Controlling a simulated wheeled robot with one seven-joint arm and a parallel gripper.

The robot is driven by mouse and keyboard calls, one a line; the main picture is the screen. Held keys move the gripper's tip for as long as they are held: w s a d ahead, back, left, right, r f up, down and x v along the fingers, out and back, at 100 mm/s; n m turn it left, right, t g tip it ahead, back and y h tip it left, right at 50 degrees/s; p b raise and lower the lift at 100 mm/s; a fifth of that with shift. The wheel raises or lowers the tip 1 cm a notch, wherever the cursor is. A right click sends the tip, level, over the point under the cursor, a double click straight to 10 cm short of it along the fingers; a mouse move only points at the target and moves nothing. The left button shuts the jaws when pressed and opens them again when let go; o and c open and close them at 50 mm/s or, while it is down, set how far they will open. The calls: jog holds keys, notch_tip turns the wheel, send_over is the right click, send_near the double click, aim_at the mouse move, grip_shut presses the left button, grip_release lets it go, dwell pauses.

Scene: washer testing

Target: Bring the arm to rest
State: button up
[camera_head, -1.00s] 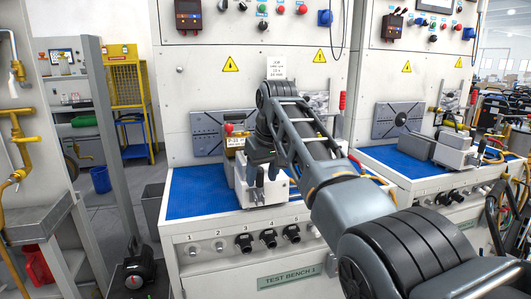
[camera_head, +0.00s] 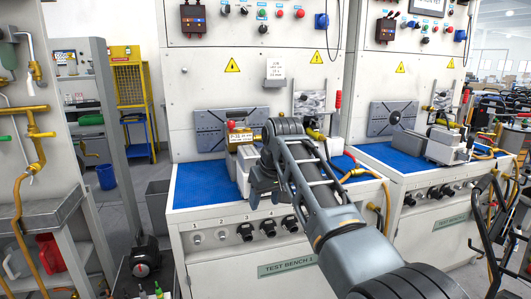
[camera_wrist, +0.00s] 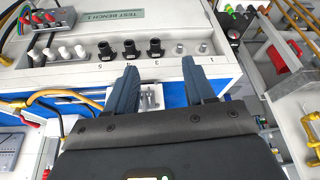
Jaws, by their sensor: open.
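My gripper (camera_wrist: 159,84) shows in the wrist view with its two dark blue fingers apart and nothing between them. In the head view my gripper (camera_head: 266,190) hangs in front of the bench, near the front edge of the blue mat. The test bench (camera_head: 285,268) labelled "TEST BENCH 1" stands behind it.
A second bench (camera_head: 440,207) with a grey-white unit (camera_head: 447,147) stands to the right. Hoses (camera_head: 372,172) hang at the first bench's right side. A grey shelf with a red container (camera_head: 48,252) and yellow pipes (camera_head: 20,170) stand at the left.

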jog(key=s+d+f+t, duration=0.1)
jog(key=s+d+f, duration=0.1)
jog(key=s+f, duration=0.35)
jog(key=s+d+f+m+t, duration=0.1)
jog(key=s+d+f, duration=0.1)
jog(key=f, duration=0.7)
jog(key=s+d+f+t, duration=0.15)
jog(key=s+f, duration=0.25)
jog(key=f, duration=0.4)
jog(key=s+d+f+m+t, duration=0.1)
jog(key=s+d+f, duration=0.25)
jog(key=s, duration=0.55)
jog(key=s+d+f+m+t, duration=0.1)
jog(key=s+d+f, duration=0.25)
jog(key=s, duration=0.55)
jog(key=s+d+r+m+t+h, duration=0.15)
jog(key=s+d+r, duration=0.35)
jog(key=s, duration=0.8)
jog(key=s+d+r+t, duration=0.25)
jog(key=s+r, duration=0.45)
jog(key=s, duration=0.7)
jog(key=s+r, duration=0.3)
jog(key=r, duration=0.2)
jog(key=s+d+r+t, duration=0.1)
jog(key=s+r, duration=0.2)
jog(key=r, duration=0.3)
jog(key=shift+s+d+m, duration=0.25)
jog(key=shift+s+m, duration=0.1)
jog(key=shift+s, duration=0.05)
